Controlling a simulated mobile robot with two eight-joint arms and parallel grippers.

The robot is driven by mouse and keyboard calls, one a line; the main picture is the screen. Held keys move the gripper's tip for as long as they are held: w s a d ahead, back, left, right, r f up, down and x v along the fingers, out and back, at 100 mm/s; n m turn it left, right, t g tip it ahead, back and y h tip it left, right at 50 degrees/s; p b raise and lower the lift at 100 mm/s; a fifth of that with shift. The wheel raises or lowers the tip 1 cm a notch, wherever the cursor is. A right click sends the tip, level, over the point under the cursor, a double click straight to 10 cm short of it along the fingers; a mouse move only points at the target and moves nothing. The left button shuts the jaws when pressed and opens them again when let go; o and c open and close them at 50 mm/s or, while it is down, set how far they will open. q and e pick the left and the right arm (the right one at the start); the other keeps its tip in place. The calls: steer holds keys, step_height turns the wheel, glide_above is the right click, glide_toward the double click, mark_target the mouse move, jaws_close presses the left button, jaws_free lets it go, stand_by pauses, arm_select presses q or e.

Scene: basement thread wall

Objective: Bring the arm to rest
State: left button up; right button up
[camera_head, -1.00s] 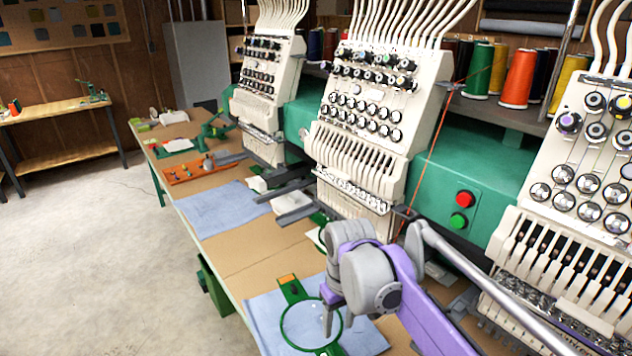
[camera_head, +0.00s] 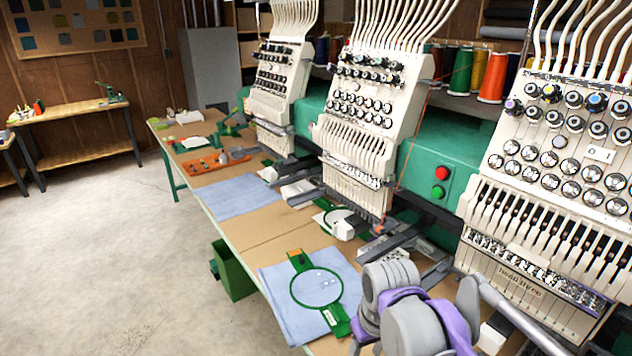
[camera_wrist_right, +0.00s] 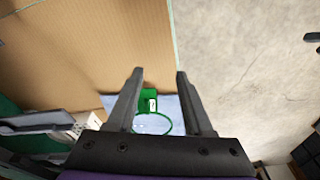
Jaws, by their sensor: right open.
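My right arm (camera_head: 415,325), purple and grey, shows at the bottom right of the head view. Its gripper is mostly hidden or cut off there. In the right wrist view the right gripper (camera_wrist_right: 158,75) has its two dark fingers apart with nothing held between them. A green hoop (camera_head: 338,318) lies on a light blue cloth (camera_head: 275,290) on the table, left of the arm. The hoop (camera_wrist_right: 149,97) also shows beyond and between the fingers in the wrist view, apart from them. My left gripper is not in view.
White embroidery heads (camera_head: 355,120) with green housings stand along the table's right side. The brown tabletop (camera_head: 265,245) has a bare stretch between two blue cloths. A green bin (camera_head: 233,275) sits beside the table. Open concrete floor (camera_head: 100,250) lies to the left.

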steer(key=s+d+f+m+t, duration=0.1)
steer(key=s+d+f, duration=0.1)
steer(key=s, duration=0.2)
steer(key=s+d+f+m+t+p, duration=0.1)
steer(key=s+d+f, duration=0.1)
steer(key=s, duration=0.3)
steer(key=s+d+f+m+t+p, duration=0.1)
steer(key=s+d+f+t, duration=0.1)
steer(key=s+d, duration=0.2)
steer(key=shift+s+f+m+h, duration=0.3)
steer(key=shift+s+f+m, duration=0.1)
steer(key=shift+s, duration=0.1)
stand_by(0.8)
